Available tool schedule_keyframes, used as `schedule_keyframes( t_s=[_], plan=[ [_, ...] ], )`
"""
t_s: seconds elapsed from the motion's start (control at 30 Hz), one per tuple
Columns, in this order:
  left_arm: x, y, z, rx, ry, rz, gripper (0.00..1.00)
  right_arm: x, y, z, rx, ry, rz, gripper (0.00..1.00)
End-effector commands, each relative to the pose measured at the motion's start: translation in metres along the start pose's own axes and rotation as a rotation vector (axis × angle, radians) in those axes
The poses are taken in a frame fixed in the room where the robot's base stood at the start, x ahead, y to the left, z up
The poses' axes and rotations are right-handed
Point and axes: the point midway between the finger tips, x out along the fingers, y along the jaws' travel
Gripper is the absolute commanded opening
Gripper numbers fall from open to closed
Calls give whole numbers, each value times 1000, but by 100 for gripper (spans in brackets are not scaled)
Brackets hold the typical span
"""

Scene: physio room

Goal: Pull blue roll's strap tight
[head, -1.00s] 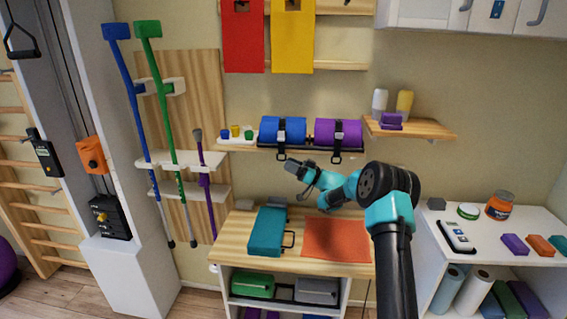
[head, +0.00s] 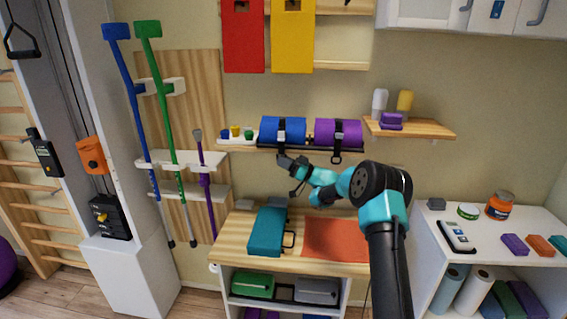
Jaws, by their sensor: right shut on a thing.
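The blue roll (head: 291,130) lies on the wall shelf, with a dark strap (head: 281,133) around its middle. The strap's lower end hangs down in front of the shelf. My right gripper (head: 283,161) is just below the blue roll, shut on the strap's hanging end. The fingers hide most of that end. My left gripper is not in view.
A purple roll (head: 338,131) with its own hanging strap sits right beside the blue one. Small coloured pots (head: 236,131) stand to the left. Below are a teal case (head: 267,231) and an orange mat (head: 336,238) on the wooden table.

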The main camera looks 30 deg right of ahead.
Motion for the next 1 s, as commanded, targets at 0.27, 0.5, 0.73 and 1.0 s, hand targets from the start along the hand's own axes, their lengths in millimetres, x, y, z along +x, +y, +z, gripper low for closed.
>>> schedule_keyframes(
  t_s=[0.27,0.5,0.73,1.0],
  plan=[
    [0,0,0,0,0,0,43,0,0,0,0,0,1,0],
    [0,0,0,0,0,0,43,-7,4,17,5,0,2,0],
    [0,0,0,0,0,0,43,-22,12,54,3,0,2,0],
    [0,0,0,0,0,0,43,-25,13,61,5,-1,2,0]
  ],
)
